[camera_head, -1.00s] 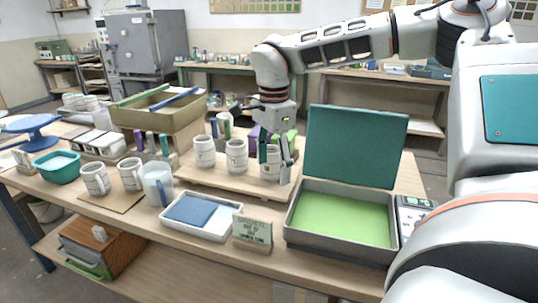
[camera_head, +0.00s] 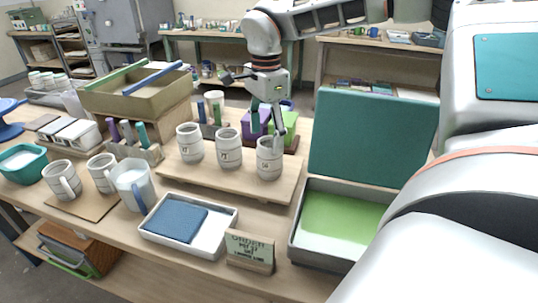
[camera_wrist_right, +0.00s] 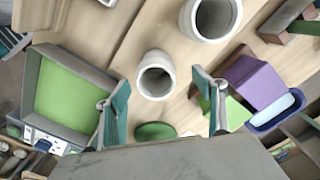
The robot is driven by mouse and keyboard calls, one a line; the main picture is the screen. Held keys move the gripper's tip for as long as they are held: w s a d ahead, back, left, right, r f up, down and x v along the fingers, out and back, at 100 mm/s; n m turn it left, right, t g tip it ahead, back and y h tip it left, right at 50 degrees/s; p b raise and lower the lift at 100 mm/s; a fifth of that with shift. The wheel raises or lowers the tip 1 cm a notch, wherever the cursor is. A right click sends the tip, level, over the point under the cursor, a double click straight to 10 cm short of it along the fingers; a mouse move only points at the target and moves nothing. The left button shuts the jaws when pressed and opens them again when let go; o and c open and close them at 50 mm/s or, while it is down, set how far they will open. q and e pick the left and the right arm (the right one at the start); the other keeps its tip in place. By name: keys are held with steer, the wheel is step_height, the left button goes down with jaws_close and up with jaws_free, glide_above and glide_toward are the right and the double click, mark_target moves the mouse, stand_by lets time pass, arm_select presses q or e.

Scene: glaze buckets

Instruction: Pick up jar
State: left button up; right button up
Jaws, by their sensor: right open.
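Three white-grey banded jars stand in a row on a wooden board: the left jar (camera_head: 189,143), the middle jar (camera_head: 228,149) and the right jar (camera_head: 269,160). Each has a small dark mark, too small to read. My right gripper (camera_head: 267,128) is open and empty, its fingers pointing down at the rim of the right jar. In the right wrist view, that gripper (camera_wrist_right: 161,92) has its fingers spread wide, with a round open jar (camera_wrist_right: 156,77) showing between them and another jar (camera_wrist_right: 212,16) beyond. My left gripper is not in view.
An open grey case with green lining (camera_head: 345,222) stands right of the board. A white tray with a blue pad (camera_head: 218,238) and a sign (camera_head: 249,252) are in front. Purple (camera_head: 252,124) and green (camera_head: 289,124) blocks stand behind the right jar. Mugs (camera_head: 62,181) are at left.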

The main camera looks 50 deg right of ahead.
mark_target(269, 154)
steer(key=f, duration=0.2)
steer(key=s+f, duration=0.1)
steer(key=f, duration=0.2)
steer(key=shift+d+f, duration=0.15)
steer(key=shift+w+f, duration=0.1)
steer(key=shift+f, duration=0.4)
steer(key=c, duration=1.4)
